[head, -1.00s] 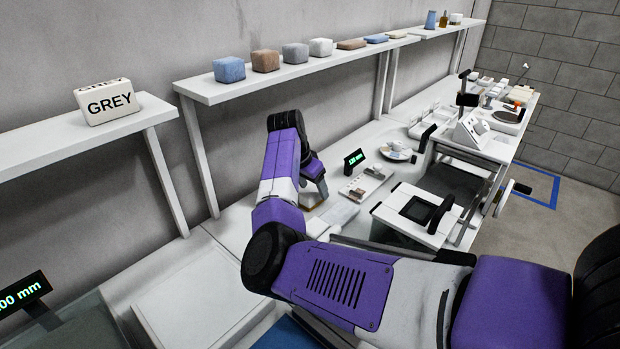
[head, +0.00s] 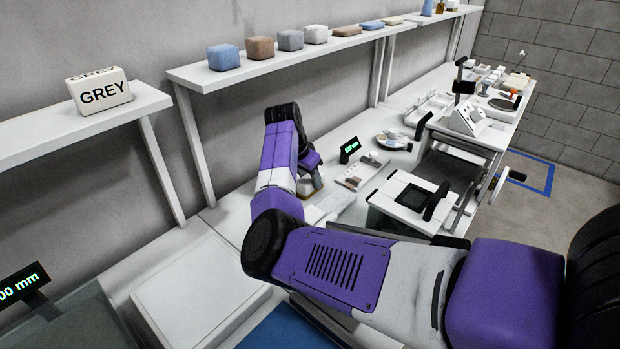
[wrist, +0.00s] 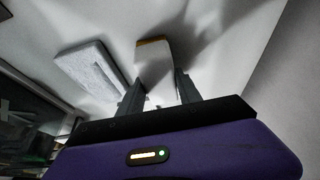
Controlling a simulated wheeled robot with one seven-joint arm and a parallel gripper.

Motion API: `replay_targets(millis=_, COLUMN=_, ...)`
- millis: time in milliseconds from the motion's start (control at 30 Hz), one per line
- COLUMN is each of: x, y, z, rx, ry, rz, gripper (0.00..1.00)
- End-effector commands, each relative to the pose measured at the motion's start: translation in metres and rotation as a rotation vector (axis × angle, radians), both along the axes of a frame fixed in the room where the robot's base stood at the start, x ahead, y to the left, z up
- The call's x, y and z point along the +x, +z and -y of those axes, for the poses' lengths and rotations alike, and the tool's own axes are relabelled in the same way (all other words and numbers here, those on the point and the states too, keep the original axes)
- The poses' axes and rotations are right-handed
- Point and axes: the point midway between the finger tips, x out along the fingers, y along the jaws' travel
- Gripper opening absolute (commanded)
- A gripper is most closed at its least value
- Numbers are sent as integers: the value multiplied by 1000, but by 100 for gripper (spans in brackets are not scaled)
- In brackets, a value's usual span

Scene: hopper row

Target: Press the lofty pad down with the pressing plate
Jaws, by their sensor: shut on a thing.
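In the wrist view my gripper (wrist: 160,92) is shut on a white piece with a tan edge (wrist: 153,62), which I take to be the pressing plate. A pale grey, flat, soft-looking pad (wrist: 90,70) lies to its left on the white surface, apart from it. I cannot tell whether this is the lofty pad. In the head view my gripper (head: 312,182) is low over the white bench, mostly hidden by my purple arm. A pale slab (head: 337,203) lies just right of it. Whether the held piece touches the bench is unclear.
A wall shelf (head: 225,80) behind carries several blocks and thin pads, including blue (head: 224,57), brown (head: 260,48) and grey (head: 290,40) ones. A GREY sign (head: 100,92) stands on the left shelf. A small green-lit display (head: 349,150) and trays stand to the right.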

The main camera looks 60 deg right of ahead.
Motion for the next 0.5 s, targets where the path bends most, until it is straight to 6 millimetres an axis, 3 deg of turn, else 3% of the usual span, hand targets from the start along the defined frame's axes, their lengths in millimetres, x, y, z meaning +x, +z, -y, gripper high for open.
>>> replay_targets(millis=33, x=0, y=0, z=0, rx=0, ry=0, rz=0, gripper=11)
replay_targets(millis=100, x=0, y=0, z=0, rx=0, ry=0, rz=0, gripper=0)
replay_targets(millis=500, x=0, y=1, z=0, rx=-1, ry=0, rz=1, gripper=0)
